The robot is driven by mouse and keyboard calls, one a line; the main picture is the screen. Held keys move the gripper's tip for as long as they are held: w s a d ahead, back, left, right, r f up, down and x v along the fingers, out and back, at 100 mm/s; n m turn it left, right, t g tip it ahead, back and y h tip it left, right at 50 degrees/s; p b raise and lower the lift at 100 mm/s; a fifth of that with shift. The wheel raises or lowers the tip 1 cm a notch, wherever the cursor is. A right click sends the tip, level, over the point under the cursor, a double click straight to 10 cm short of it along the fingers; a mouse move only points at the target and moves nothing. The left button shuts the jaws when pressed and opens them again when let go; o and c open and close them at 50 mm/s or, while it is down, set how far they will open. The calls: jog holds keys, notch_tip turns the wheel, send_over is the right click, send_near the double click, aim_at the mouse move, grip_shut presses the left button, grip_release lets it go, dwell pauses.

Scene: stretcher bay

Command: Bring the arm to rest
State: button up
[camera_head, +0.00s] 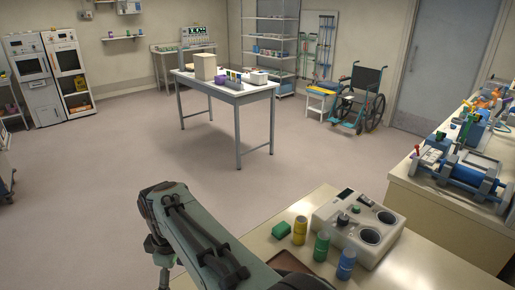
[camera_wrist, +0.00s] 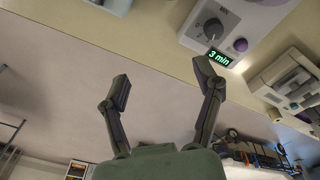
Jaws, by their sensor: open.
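My arm rises at the bottom middle of the head view, a grey-green link with dark cables. My gripper is hidden from the head view. In the wrist view my gripper (camera_wrist: 163,86) is open, its two dark fingers spread wide with nothing between them. Beyond the fingertips are bare floor and the pale edge of a counter. A device with a knob and a green "3 min" display (camera_wrist: 219,58) sits on that counter, just past the right finger and apart from it as far as I can tell.
A near table (camera_head: 425,262) holds a grey device with round wells (camera_head: 358,226), a green block (camera_head: 281,229), and yellow (camera_head: 300,230), green (camera_head: 321,246) and blue (camera_head: 346,264) cylinders. A white table (camera_head: 258,92) stands mid-room. Floor between is clear.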

jog(key=s+d+r+m+t, duration=0.1)
jog(key=s+d+r+m, duration=0.2)
jog(key=d, duration=0.7)
jog(key=d+r+m+t, duration=0.1)
jog(key=d+r+m, duration=0.35)
jog(key=d, duration=0.55)
jog(key=s+d+f+m+g, duration=0.1)
jog(key=s+d+f+m, duration=0.2)
jog(key=s, duration=0.5)
jog(key=s+d+f+m+g, duration=0.2)
jog(key=s+d+f+m, duration=0.1)
jog(key=s, duration=0.5)
jog(key=f+m, duration=0.1)
jog(key=m, duration=0.1)
jog(key=shift+d+f+m, duration=0.25)
jog(key=shift+d+m, duration=0.1)
